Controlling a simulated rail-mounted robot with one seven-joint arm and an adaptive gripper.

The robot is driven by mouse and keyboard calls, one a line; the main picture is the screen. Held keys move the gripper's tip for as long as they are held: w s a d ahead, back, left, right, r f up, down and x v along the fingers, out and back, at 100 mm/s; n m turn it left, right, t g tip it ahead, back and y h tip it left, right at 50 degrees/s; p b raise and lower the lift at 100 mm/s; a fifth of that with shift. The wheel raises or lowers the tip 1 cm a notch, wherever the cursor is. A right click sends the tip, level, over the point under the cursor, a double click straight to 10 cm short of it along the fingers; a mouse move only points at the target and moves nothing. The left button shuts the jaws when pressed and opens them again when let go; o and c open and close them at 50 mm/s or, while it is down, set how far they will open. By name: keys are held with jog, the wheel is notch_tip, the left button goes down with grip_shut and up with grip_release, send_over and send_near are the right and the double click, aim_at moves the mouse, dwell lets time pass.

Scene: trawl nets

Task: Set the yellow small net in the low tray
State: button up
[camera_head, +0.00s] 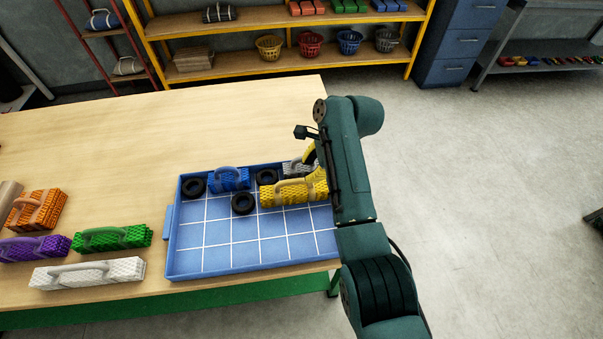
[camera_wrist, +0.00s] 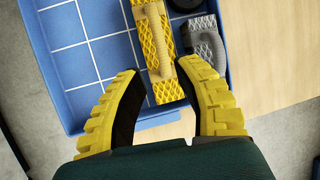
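The yellow small net (camera_head: 290,193) is a block of mesh with a pale yellow handle on top. It lies in the back right part of the low blue tray (camera_head: 232,240), over the white grid lines. In the wrist view the yellow net (camera_wrist: 168,85) lies between and beyond my two yellow fingers. My gripper (camera_wrist: 160,68) is open, with its fingers spread on either side of the net's near end and not closed on it. In the head view my arm hides most of the gripper and the net's right end.
A blue net (camera_head: 229,180), several black rings (camera_head: 243,203) and a grey net (camera_wrist: 206,45) also lie in the tray. The grey net is close by my right finger. Orange, purple, green (camera_head: 112,238) and white (camera_head: 88,273) nets lie left of the tray. The tray's front is clear.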

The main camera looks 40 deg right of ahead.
jog(key=w+a+r+n+t+h, duration=0.2)
jog(key=w+a+r+n+t, duration=0.2)
jog(key=a+r+n, duration=0.45)
jog(key=w+a+r+n+t+h, duration=0.2)
jog(key=w+a+r+n+t, duration=0.3)
jog(key=r, duration=0.6)
jog(key=s+a+r+n+t, duration=0.4)
jog(key=s+a+r+n, duration=0.1)
jog(key=s+a+r, duration=0.2)
jog(key=s+a+r+n+t+y, duration=0.1)
jog(key=s+a+r+n+t, duration=0.3)
jog(key=s+r, duration=0.5)
jog(key=a+r+n, duration=0.2)
jog(key=a, duration=0.1)
jog(key=shift+a+r+t, duration=0.2)
jog(key=shift+r+t, duration=0.05)
jog(key=shift+t, duration=0.15)
